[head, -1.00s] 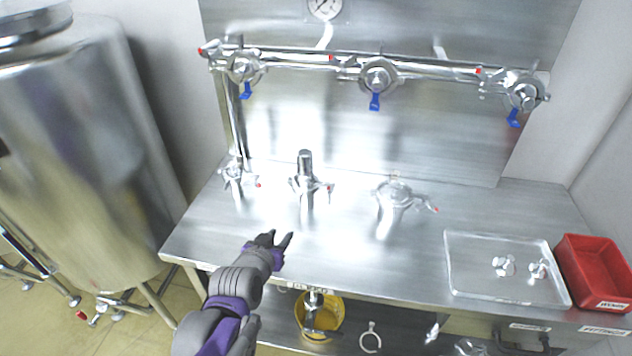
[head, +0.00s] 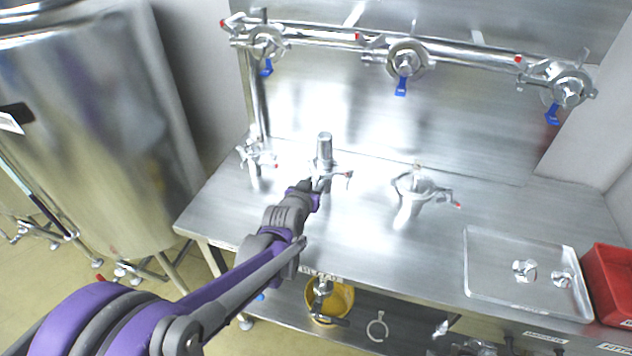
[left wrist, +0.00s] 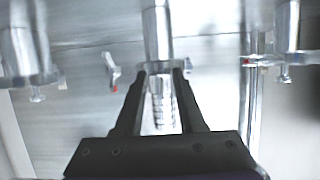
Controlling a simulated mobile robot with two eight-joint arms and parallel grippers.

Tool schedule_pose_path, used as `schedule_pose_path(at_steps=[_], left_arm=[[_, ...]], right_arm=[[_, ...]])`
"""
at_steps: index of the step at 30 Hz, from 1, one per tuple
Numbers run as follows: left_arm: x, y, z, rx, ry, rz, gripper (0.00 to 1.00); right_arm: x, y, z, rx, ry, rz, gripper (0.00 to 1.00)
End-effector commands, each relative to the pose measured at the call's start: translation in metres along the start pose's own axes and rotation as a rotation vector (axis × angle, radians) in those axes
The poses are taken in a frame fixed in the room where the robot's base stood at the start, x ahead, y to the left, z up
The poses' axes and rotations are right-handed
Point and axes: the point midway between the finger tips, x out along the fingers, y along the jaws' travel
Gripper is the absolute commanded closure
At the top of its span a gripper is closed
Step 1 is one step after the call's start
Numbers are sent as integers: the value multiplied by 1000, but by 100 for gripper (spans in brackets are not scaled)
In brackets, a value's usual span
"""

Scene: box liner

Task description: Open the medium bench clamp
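Three metal fittings with clamps stand on the steel bench. I take the middle one, with an upright cylinder on top, as the medium bench clamp (head: 328,170); its red-tipped lever (head: 348,175) points right. In the left wrist view the lever (left wrist: 112,72) shows left of the fingers. My left gripper (head: 311,186) is at the front left of this clamp, partly hiding it. In the left wrist view, the left gripper's (left wrist: 160,68) two fingers stand apart, with a ribbed metal stem (left wrist: 158,105) visible between them. Contact cannot be told. My right gripper is not in view.
A smaller clamp fitting (head: 255,157) stands left, a larger one (head: 415,188) right. A pipe with blue-handled valves (head: 470,58) runs behind; a big tank (head: 95,130) stands left.

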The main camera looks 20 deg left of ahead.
Motion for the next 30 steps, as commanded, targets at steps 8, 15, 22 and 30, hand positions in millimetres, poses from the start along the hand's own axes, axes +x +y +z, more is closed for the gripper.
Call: schedule_pose_path(at_steps=[8,15,22,30], left_arm=[[13,0,0,1,0,0,61],[13,0,0,1,0,0,68],[13,0,0,1,0,0,100],[13,0,0,1,0,0,100]], right_arm=[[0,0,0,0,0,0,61],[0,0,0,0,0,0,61],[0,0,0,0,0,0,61],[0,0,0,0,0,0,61]])
